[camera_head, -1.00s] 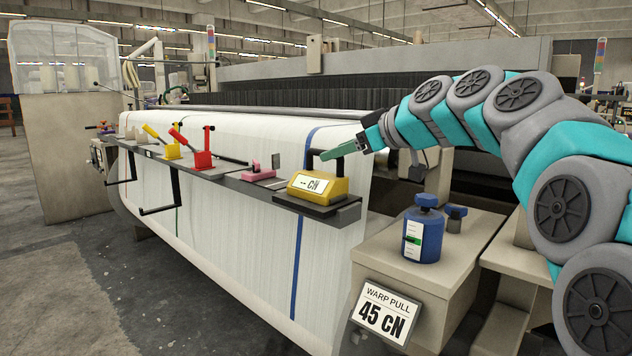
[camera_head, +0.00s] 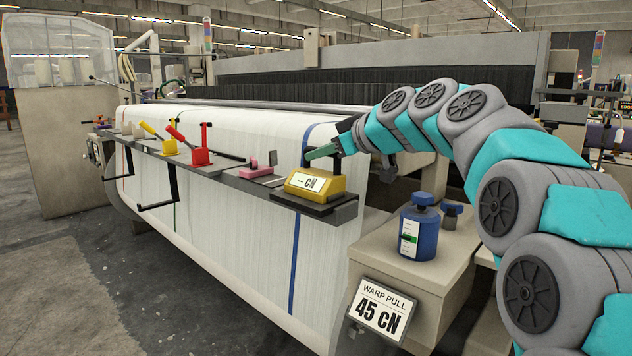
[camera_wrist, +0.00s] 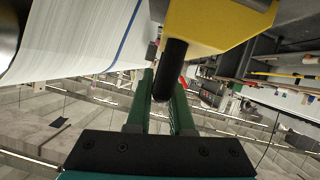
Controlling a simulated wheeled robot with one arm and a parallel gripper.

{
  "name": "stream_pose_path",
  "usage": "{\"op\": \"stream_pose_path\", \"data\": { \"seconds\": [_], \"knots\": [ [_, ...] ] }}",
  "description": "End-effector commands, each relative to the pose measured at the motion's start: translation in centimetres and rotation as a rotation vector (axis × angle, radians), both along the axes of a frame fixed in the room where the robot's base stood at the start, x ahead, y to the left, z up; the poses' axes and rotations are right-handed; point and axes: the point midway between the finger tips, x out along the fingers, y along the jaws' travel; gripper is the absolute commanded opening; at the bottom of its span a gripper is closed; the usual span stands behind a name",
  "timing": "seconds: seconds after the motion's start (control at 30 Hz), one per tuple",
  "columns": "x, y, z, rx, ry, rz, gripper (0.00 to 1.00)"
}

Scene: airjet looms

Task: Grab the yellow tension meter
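The yellow tension meter (camera_head: 329,188) sits on a dark base on the end of the rail shelf in the head view. Its display shows "-- CN". A black handle rises from it. My gripper (camera_head: 322,152) is just above the meter, its green fingers at handle height. In the wrist view the meter's yellow body (camera_wrist: 205,22) is at the top, with its black handle (camera_wrist: 172,65) coming down between the two green fingers of my gripper (camera_wrist: 165,85). The fingers look apart, with a gap on the left side of the handle. Contact on the right side cannot be told.
Yellow (camera_head: 170,146) and red (camera_head: 200,157) levered tools and a pink block (camera_head: 254,170) stand along the shelf (camera_head: 225,179). A blue bottle (camera_head: 419,240) stands on the beige cabinet at right, above a "WARP PULL 45 CN" sign (camera_head: 381,308). White warp sheet lies behind and below.

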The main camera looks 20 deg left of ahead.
Motion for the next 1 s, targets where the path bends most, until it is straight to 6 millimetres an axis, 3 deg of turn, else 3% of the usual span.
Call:
{"op": "stream_pose_path", "data": {
  "seconds": [0.17,1.0],
  "knots": [
    [0.0,0.0,0.0,0.0,0.0,0.0,0.0],
    [0.02,-0.01,-0.01,0.0,0.0,0.0,0.0]
  ]
}}
